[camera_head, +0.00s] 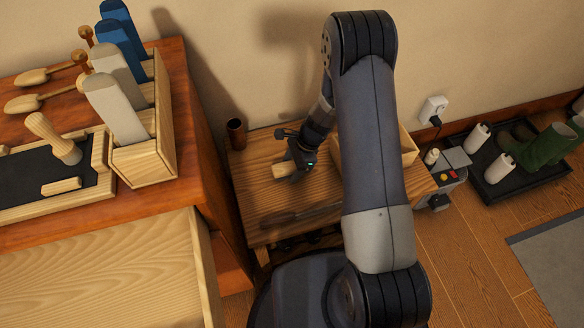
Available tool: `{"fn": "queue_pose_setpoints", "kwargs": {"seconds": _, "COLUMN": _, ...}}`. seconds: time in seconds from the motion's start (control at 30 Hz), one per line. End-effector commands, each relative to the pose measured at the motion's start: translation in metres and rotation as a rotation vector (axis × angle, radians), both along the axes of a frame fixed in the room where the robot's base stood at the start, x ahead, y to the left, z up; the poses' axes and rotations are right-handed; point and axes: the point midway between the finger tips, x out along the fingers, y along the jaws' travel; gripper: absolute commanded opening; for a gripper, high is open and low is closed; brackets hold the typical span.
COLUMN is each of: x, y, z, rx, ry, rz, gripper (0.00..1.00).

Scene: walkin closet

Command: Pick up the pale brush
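A pale wooden piece (280,171), which looks like the pale brush, is on or just above the low wooden table (262,204). My gripper (292,172) is right at its right end, pointing down at the table. The fingers are small and dark here, and the gripper body hides part of the piece. I cannot tell whether the fingers are closed on it or only beside it. My arm crosses the middle of the view and hides the table's right part.
A brown cup (236,133) stands at the table's back left corner. A pale wooden box (405,146) is partly behind my arm. A higher cabinet (188,95) with shoe trees is on the left, its drawer (95,275) pulled out. A boot tray (513,178) lies right.

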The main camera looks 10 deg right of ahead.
Motion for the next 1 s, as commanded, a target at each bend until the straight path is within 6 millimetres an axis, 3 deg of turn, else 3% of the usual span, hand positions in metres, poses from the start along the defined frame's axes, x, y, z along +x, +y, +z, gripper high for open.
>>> {"fn": "queue_pose_setpoints", "kwargs": {"seconds": 0.5, "x": 0.000, "y": 0.000, "z": 0.000, "rx": 0.000, "ry": 0.000, "rz": 0.000, "gripper": 0.16}}
{"fn": "queue_pose_setpoints", "kwargs": {"seconds": 0.83, "x": 0.000, "y": 0.000, "z": 0.008, "rx": 0.000, "ry": 0.000, "rz": 0.000, "gripper": 0.16}}
{"fn": "queue_pose_setpoints", "kwargs": {"seconds": 1.0, "x": 0.001, "y": 0.000, "z": 0.041, "rx": 0.000, "ry": -0.005, "rz": 0.001, "gripper": 0.16}}
